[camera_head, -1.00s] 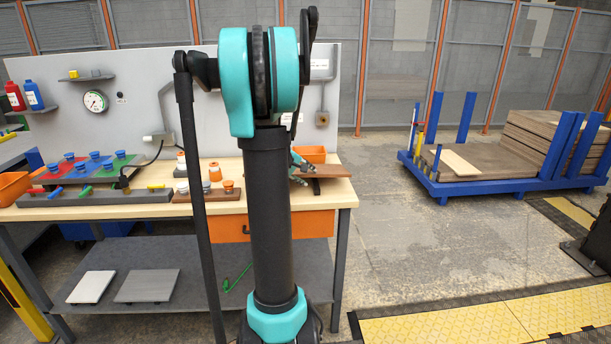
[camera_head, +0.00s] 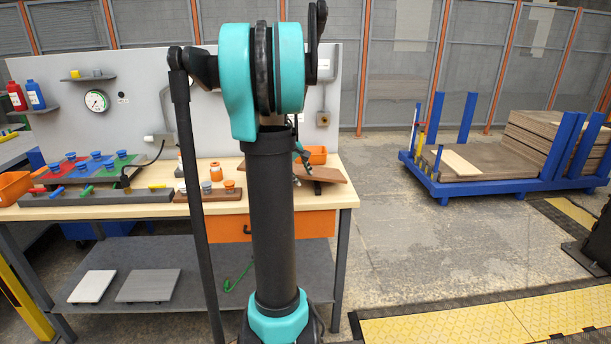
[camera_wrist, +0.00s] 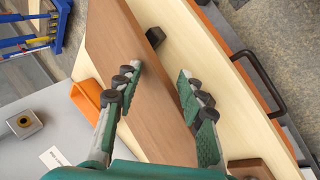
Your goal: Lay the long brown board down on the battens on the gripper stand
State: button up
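The long brown board (camera_wrist: 135,65) runs slantwise below my gripper in the wrist view. Its right end also shows in the head view (camera_head: 328,174), beyond my arm. One dark batten (camera_wrist: 155,37) sticks out from under the board's right edge. My gripper (camera_wrist: 160,76) is open. Its left finger is over the board, and its right finger is by the board's right edge. In the head view my gripper (camera_head: 300,160) is mostly hidden by my arm.
Small knobs and coloured plates fill the left bench. A blue cart (camera_head: 500,186) with stacked boards stands right, across open floor.

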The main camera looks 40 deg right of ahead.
jog(key=shift+a+r, duration=0.1)
jog(key=shift+a, duration=0.1)
jog(key=shift+s+a+r, duration=0.2)
jog(key=shift+a+r, duration=0.1)
jog(key=shift+a, duration=0.45)
jog(key=shift+s+a+r, duration=0.2)
jog(key=shift+a+r, duration=0.1)
jog(key=shift+a, duration=0.4)
jog(key=shift+a, duration=0.1)
jog(key=shift+s+a+r, duration=0.2)
jog(key=shift+a+r, duration=0.1)
jog(key=shift+a, duration=0.4)
jog(key=shift+s+a+r, duration=0.15)
jog(key=shift+a+r, duration=0.15)
jog(key=shift+a, duration=0.4)
jog(key=shift+s+a+r, duration=0.15)
jog(key=shift+a+r, duration=0.15)
jog(key=shift+a, duration=0.45)
jog(key=shift+s+a+r, duration=0.15)
jog(key=shift+a+r, duration=0.15)
jog(key=shift+a, duration=0.4)
jog(key=o, duration=0.7)
